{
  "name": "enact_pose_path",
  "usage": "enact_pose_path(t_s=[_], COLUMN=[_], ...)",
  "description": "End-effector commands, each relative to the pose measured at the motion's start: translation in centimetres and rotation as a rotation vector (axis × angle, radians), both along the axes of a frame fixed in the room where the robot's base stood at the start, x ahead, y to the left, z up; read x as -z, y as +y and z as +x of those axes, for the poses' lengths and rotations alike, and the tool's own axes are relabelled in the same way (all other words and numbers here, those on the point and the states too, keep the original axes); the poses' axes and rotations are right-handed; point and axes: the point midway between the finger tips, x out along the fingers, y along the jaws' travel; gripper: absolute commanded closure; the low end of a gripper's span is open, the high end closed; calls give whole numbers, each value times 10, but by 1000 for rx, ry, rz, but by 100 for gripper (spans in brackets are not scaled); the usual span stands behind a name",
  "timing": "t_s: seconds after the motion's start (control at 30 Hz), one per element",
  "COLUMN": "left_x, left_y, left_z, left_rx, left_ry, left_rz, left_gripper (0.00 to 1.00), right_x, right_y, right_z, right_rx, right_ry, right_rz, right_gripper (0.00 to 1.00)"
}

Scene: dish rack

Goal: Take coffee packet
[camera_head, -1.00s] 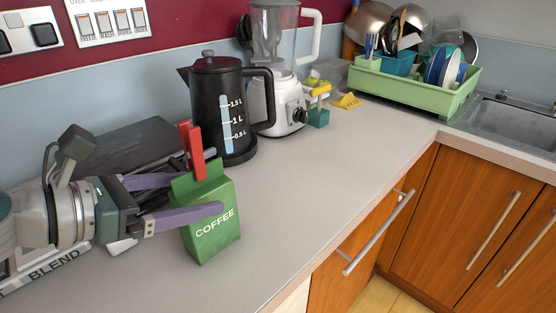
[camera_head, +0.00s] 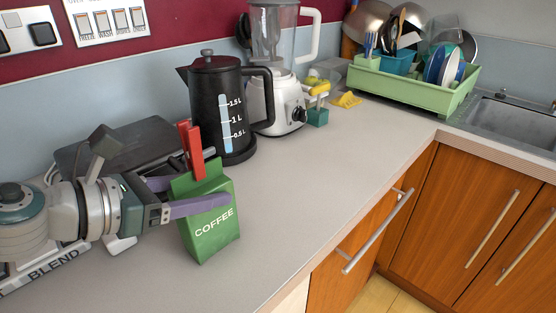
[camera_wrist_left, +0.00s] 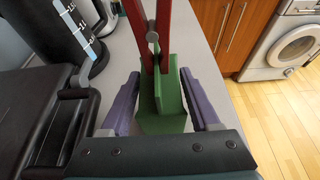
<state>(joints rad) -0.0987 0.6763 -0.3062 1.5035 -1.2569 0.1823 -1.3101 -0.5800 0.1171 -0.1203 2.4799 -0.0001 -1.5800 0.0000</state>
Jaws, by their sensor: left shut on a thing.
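The green coffee packet (camera_head: 209,222) stands upright on the grey counter, with a red clip (camera_head: 196,152) on its top. My left gripper (camera_head: 203,197) reaches in from the left, and its purple fingers are shut on the packet, one on the near side and one behind it. In the left wrist view the packet (camera_wrist_left: 160,104) sits between the two fingers (camera_wrist_left: 160,100), with the red clip (camera_wrist_left: 150,35) rising above it. The packet's base looks to be at the counter surface. My right gripper is not in view.
A black kettle (camera_head: 222,108) stands just behind the packet, with a white blender (camera_head: 279,105) beyond it. A dark flat appliance (camera_head: 120,147) lies behind my left arm. A green dish rack (camera_head: 412,88) and sink (camera_head: 515,120) are farther right. The counter right of the packet is clear.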

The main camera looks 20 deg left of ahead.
Motion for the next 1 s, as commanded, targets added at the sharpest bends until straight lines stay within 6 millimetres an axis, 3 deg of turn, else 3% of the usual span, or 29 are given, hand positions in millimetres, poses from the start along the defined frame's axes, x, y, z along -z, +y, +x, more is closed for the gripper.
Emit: enact_pose_path(t_s=[0.03,0.37,0.87,1.0], left_x=[0,0,-1,-13], left_y=[0,0,0,1], left_z=[0,0,1,1], left_rx=[0,0,0,2], left_ry=[0,0,-2,-4], left_rz=[0,0,0,4], left_gripper=[64,100,100,100], right_x=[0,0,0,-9], right_y=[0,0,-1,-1], right_z=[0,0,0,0], right_rx=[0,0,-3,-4], right_ry=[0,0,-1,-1], right_rz=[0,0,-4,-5], right_gripper=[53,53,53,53])
